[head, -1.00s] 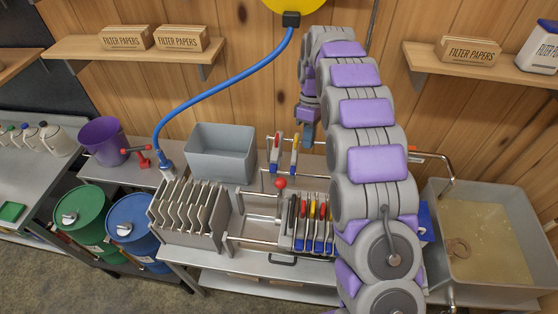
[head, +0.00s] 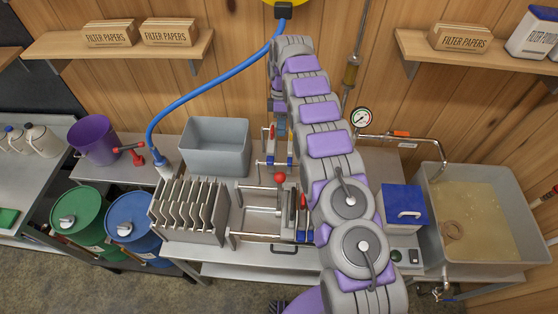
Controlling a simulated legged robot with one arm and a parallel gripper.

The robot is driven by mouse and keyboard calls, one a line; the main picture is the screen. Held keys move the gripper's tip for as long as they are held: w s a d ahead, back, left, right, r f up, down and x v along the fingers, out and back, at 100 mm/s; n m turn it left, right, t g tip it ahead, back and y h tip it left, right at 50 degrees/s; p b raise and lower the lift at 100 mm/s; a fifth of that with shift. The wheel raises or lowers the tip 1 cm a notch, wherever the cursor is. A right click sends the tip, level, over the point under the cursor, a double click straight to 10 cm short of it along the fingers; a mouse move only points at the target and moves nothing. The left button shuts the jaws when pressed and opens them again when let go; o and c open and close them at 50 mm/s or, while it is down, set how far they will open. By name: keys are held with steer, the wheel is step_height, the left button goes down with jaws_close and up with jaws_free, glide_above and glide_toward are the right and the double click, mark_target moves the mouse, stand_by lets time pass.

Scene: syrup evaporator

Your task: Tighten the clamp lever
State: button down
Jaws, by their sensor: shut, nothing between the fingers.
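The filter press (head: 262,218) stands on the steel bench, with a lever topped by a red ball (head: 280,177) upright over its open middle. I take this to be the clamp lever. My gripper (head: 281,127) hangs down at the end of my arm, behind and above the red ball and apart from it. Its fingers are small and partly hidden, but it looks shut and empty. It is close to the coloured plate handles (head: 270,132) at the back. My arm covers most of the press plates (head: 301,215) on the right.
A rack of grey plates (head: 188,210) stands left of the press, and a grey bin (head: 216,147) behind it. A red-handled tool (head: 130,147) and a blue hose (head: 190,88) are at the left. A pressure gauge (head: 361,118), blue-lidded box (head: 404,204) and syrup pan (head: 480,215) are at the right.

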steer(key=s+f+b, duration=0.7)
steer(key=f+b, duration=0.2)
steer(key=b, duration=0.1)
steer(key=shift+s+f, duration=0.25)
steer(key=shift+f, duration=0.1)
stand_by(1.1)
steer(key=shift+r+b, duration=0.15)
steer(key=shift+b, duration=0.15)
